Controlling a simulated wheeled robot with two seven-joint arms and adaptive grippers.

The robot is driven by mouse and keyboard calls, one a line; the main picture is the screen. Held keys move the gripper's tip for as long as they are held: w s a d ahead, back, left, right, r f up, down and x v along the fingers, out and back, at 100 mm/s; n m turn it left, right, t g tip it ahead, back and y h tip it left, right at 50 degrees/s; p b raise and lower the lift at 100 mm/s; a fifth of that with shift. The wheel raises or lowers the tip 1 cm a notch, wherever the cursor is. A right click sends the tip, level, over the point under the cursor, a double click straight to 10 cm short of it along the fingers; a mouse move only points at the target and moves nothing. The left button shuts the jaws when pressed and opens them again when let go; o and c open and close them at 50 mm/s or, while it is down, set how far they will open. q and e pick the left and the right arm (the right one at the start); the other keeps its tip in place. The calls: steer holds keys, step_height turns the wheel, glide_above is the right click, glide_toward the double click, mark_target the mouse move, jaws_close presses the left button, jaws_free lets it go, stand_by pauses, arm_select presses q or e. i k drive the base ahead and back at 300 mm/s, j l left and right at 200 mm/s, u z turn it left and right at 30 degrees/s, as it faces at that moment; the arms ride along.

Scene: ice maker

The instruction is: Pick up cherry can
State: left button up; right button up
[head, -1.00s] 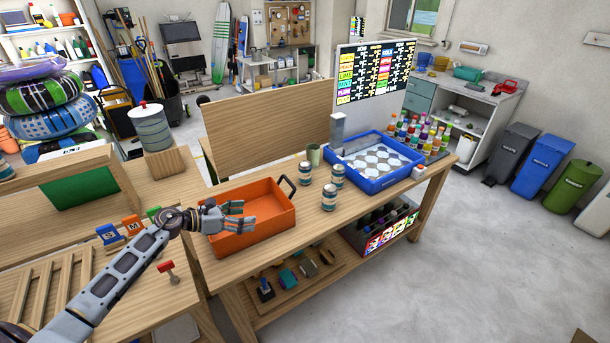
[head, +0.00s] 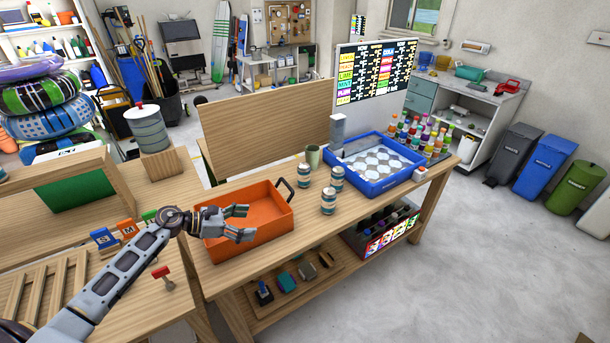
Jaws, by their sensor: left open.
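Three small cans with white and blue-green bands stand upright on the wooden table: a back can (head: 304,173), a middle can (head: 337,178) and a front can (head: 328,201). Their labels are too small to read, so I cannot tell which is cherry. My left gripper (head: 243,222) is open and empty, over the front part of the orange tray (head: 271,226), to the left of the cans and apart from them. My right gripper is not in view.
A blue tray (head: 380,186) with pale round shapes stands right of the cans, with several colourful bottles (head: 420,137) behind it. A green cup (head: 313,156) stands behind the cans. A menu board (head: 376,74) rises at the back. Bare table lies in front of the cans.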

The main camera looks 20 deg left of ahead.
mark_target(303, 169)
steer(key=i, duration=1.4)
